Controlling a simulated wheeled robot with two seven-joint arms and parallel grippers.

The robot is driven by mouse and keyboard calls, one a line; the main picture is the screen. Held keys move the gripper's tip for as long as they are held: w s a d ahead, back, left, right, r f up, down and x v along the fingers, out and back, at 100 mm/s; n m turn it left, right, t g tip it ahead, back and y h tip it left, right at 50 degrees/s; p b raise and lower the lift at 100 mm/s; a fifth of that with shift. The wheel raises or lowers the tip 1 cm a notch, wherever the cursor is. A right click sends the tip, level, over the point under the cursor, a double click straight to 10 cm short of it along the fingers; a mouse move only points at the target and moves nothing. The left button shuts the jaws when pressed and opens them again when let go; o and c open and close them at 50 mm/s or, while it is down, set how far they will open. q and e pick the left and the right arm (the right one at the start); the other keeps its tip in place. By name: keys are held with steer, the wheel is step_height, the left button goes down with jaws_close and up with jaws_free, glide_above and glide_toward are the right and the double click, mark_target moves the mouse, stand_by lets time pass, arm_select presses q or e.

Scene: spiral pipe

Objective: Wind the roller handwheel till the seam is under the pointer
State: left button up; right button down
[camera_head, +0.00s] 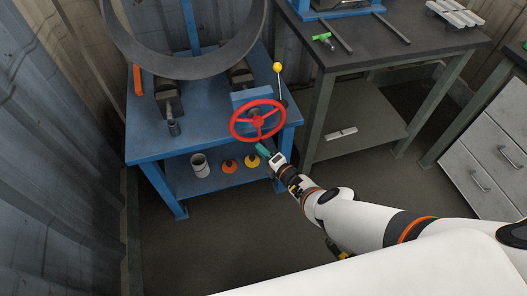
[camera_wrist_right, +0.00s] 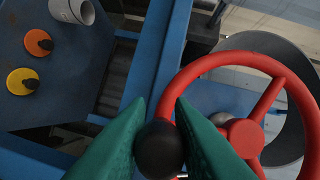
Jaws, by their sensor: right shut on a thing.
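The red handwheel (camera_head: 257,123) is on the front of a blue bench, and it fills the right of the right wrist view (camera_wrist_right: 243,137). My right gripper (camera_head: 262,149), with green fingers, is at the wheel's lower rim. In the wrist view its fingers are closed around a black round knob (camera_wrist_right: 158,150) beside the red rim. A large grey pipe ring (camera_head: 190,72) sits above the rollers (camera_head: 168,98) behind the wheel. A thin rod with a yellow ball (camera_head: 277,67) stands beside the wheel; I cannot tell if it is the pointer. I cannot make out a seam. My left gripper is not in view.
The blue bench (camera_head: 143,142) has a lower shelf holding a white cup (camera_head: 200,165) and orange and yellow round pieces (camera_head: 229,166). A dark workbench (camera_head: 385,48) stands to the right, with a drawer cabinet (camera_head: 490,160) beyond. The floor in front is clear.

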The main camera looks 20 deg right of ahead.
steer(key=shift+r, duration=0.1)
steer(key=c, duration=1.3)
jaws_free()
steer(key=shift+s+d+r+p, duration=0.1)
steer(key=shift+s+d+p, duration=0.1)
steer(key=shift+s+p, duration=0.25)
steer(key=p+v, duration=0.6)
steer(key=v, duration=0.5)
